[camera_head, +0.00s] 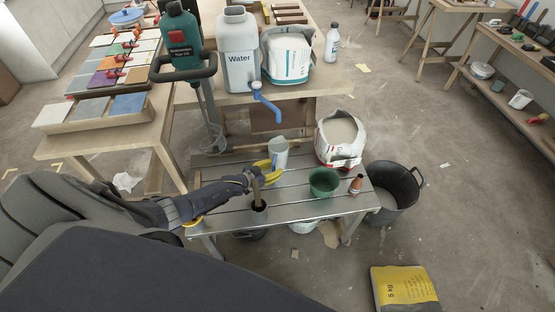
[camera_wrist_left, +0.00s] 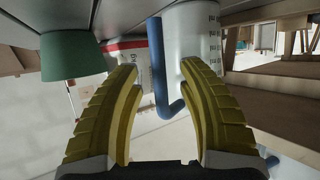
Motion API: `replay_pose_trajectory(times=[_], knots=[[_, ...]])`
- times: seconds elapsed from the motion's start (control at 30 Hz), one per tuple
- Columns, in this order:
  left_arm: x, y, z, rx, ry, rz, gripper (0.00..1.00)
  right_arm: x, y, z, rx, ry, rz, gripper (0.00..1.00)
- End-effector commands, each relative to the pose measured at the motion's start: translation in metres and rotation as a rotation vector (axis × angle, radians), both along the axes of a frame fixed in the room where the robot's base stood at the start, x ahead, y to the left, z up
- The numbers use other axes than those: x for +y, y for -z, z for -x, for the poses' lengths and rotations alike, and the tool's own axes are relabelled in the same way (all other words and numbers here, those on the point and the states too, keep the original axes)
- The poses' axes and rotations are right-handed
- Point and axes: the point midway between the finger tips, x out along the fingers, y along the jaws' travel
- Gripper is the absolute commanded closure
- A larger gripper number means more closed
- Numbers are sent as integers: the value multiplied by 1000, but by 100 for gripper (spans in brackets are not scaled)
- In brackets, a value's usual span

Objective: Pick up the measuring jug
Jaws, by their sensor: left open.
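The measuring jug (camera_head: 280,150) is a pale cylinder standing upright near the back edge of the slatted metal bench (camera_head: 310,210). In the left wrist view the jug (camera_wrist_left: 195,45) shows dark markings and a blue handle (camera_wrist_left: 158,75). My left gripper (camera_head: 271,171) is open, its yellow fingers just in front of the jug. In the wrist view the left gripper (camera_wrist_left: 159,68) has its fingertips on either side of the handle, with space visible on its left; contact on the right cannot be told. My right gripper is not in view.
A green bucket (camera_head: 324,182) and a small brown bottle (camera_head: 356,185) stand right of the jug. A white powder bag (camera_head: 341,137) and black bucket (camera_head: 407,190) are further right. A blue tap (camera_head: 266,106) overhangs behind.

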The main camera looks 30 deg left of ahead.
Motion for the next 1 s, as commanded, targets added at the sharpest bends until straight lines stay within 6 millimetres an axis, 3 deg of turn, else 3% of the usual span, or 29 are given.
replay_pose_trajectory(times=[0.4, 0.73, 1.0], knots=[[-1, 2, -3, 1, 0, -1, 61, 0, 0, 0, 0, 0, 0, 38], [-1, 1, -3, 1, 0, -1, 99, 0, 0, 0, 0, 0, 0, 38], [-1, 2, -3, 1, 0, -1, 100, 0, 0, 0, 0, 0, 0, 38]])
